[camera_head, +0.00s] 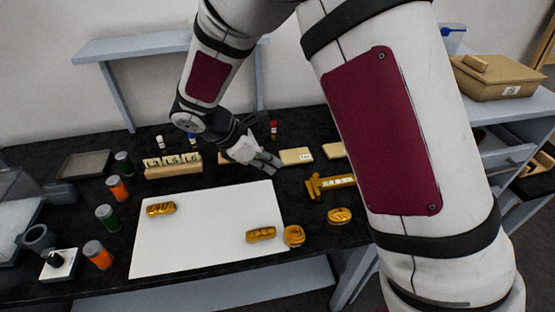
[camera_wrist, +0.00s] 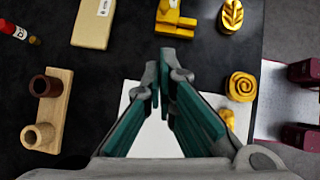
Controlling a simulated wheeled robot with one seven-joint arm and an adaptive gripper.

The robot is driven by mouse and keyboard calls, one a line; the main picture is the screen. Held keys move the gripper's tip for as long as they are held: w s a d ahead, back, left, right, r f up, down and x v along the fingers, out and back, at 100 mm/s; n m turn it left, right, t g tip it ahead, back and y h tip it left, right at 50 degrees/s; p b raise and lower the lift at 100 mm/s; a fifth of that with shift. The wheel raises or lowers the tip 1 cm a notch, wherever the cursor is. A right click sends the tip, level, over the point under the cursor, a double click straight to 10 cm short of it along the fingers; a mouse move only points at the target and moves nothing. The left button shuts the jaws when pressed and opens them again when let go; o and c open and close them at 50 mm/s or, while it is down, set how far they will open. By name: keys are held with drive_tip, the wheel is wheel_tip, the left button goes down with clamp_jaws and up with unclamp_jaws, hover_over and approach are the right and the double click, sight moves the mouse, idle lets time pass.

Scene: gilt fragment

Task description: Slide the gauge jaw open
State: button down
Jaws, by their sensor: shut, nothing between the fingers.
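The gauge (camera_head: 330,183) is a golden-yellow tool with a pale marked strip along its beam and a crosswise jaw at its left end. It lies on the black tabletop just right of the white sheet. Part of it shows at the top of the wrist view (camera_wrist: 175,20); its far part is cut off there. My gripper (camera_head: 272,164) is above the table, left of and behind the gauge, and apart from it. In the wrist view its fingertips (camera_wrist: 162,75) are together and hold nothing. I cannot tell the gap between the gauge's jaws.
The white sheet (camera_head: 200,235) bears gold pieces; a spiral gold piece (camera_wrist: 241,86) and a leaf-marked one (camera_wrist: 232,15) lie near the gauge. A pale block (camera_wrist: 94,22) and a two-cup wooden stand (camera_wrist: 47,110) are close by. Jars (camera_head: 117,188) stand left.

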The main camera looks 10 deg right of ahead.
approach(310, 181)
wheel_tip(310, 181, down, 3)
drive_tip(key=shift+s+a+p, duration=0.15)
drive_tip(key=shift+a+p, duration=0.05)
drive_tip(key=shift+p, duration=0.2)
drive_tip(key=shift+d+f, duration=0.15)
drive_tip(key=shift+d, duration=1)
drive_tip(key=shift+w+d+f+p, duration=0.2)
drive_tip(key=shift+w+d+p, duration=0.15)
drive_tip(key=shift+d, duration=0.25)
drive_tip(key=shift+d, duration=0.1)
drive_tip(key=d, duration=0.8)
drive_tip(key=shift+d, duration=0.15)
